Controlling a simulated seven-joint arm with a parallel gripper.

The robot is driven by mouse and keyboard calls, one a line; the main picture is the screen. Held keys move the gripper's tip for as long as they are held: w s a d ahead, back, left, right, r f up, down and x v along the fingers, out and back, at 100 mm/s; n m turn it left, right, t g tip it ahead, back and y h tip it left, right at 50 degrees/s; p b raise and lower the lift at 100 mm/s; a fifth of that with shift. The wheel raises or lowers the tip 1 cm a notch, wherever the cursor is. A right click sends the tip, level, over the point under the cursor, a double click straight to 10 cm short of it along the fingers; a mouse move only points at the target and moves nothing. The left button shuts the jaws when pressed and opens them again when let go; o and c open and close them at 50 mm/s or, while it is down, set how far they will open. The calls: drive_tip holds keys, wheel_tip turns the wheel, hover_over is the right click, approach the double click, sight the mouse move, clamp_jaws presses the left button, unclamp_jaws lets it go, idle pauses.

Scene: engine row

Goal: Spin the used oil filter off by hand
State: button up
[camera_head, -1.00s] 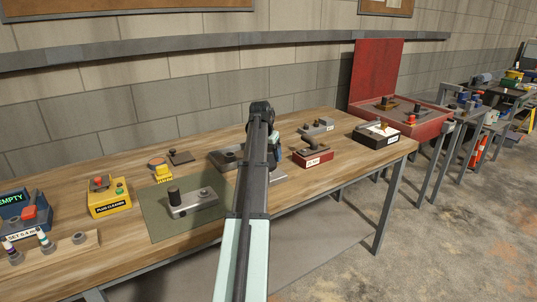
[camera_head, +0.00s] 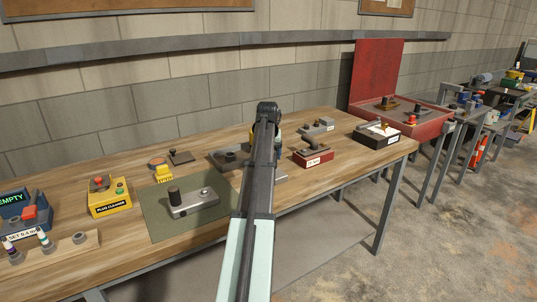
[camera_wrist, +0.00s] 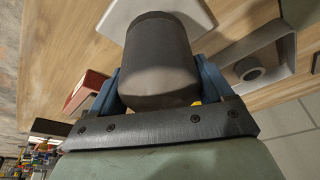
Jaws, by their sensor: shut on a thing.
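The used oil filter (camera_wrist: 158,52) is a dark grey cylinder in the wrist view. My gripper (camera_wrist: 158,78) is shut on it, with one blue finger against each side. The filter's far end meets or overlaps a pale grey plate (camera_wrist: 195,18); I cannot tell whether it is still seated there. In the head view my arm hides the filter and most of my gripper, over the middle of the wooden bench (camera_head: 130,243).
A metal bracket with a ring (camera_wrist: 250,70) stands close to the right finger. A red box (camera_head: 313,154) is right of my arm. A metal block with a dark cylinder (camera_head: 195,204) lies on a green mat (camera_head: 158,228) to the left. A yellow plug cleaner box (camera_head: 108,199) stands farther left.

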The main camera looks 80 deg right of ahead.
drive_tip(key=n, duration=0.2)
drive_tip(key=n+t, duration=0.1)
drive_tip(key=n, duration=0.2)
drive_tip(key=shift+a+n+t+y, duration=0.15)
drive_tip(key=shift+n+t+y, duration=0.15)
drive_tip(key=shift+y, duration=0.1)
drive_tip(key=n, duration=0.3)
drive_tip(key=n+t+y, duration=0.1)
drive_tip(key=n, duration=0.2)
drive_tip(key=shift+w+a, duration=0.15)
drive_tip(key=o, duration=1.2)
